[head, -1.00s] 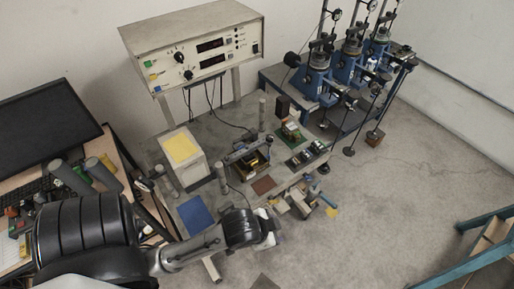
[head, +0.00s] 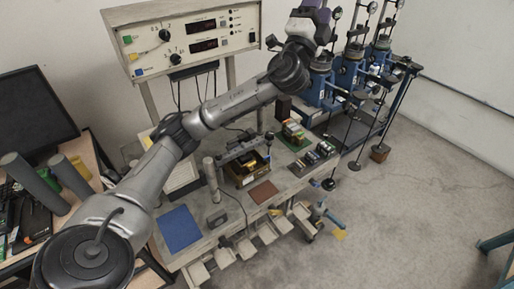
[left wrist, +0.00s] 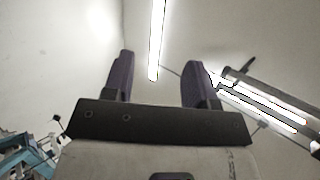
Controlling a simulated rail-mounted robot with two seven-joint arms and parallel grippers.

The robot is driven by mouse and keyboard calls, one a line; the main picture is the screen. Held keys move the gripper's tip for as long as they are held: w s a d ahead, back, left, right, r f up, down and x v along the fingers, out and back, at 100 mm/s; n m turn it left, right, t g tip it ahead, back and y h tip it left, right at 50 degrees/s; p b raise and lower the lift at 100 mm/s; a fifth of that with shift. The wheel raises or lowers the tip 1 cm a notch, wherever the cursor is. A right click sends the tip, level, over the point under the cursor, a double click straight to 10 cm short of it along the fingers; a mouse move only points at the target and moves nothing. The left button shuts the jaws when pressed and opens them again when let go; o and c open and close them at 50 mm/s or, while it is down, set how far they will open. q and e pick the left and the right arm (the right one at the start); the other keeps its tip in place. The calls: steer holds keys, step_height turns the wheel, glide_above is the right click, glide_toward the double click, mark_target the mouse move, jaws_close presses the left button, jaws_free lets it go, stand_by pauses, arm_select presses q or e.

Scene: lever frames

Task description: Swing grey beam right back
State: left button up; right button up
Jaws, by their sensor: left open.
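Several blue lever frames (head: 349,72) stand at the upper right in the head view, with dials on top and hangers with dark round weights (head: 329,184) below. I cannot tell which bar there is the grey beam. My left gripper (head: 318,10) is at the top edge of the head view, beside the nearest frame, and partly covers it. In the left wrist view my left gripper (left wrist: 158,80) is open and empty, its two dark purple fingers pointing up towards the ceiling. Blue frame parts (left wrist: 25,155) show at that view's lower left. My right gripper is not in view.
A white control box (head: 185,38) stands behind the bench. The bench holds a blue mat (head: 180,228), a brown mat (head: 263,192) and small devices. A monitor (head: 35,110) is at left. Ceiling lamps (left wrist: 157,40) show overhead.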

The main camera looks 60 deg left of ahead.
arm_select(q)
steer(key=w+a+f+m+g+h, duration=0.25)
steer(key=f+m+h, duration=0.35)
steer(key=m+h, duration=0.45)
steer(key=w+a+f+m+g+h, duration=0.2)
steer(key=w+f+m+h, duration=0.35)
steer(key=m, duration=0.75)
steer(key=g+y, duration=0.3)
steer(key=g, duration=1.6)
glide_toward(257, 140)
steer(key=shift+m+t, duration=0.25)
steer(key=shift+m, duration=0.2)
steer(key=f, duration=0.4)
steer(key=f+b, duration=0.1)
steer(key=f, duration=0.4)
steer(key=shift+s+d+f, duration=0.1)
steer(key=shift+s+f, duration=0.1)
steer(key=shift+f, duration=0.1)
steer(key=shift+c, duration=0.4)
jaws_close()
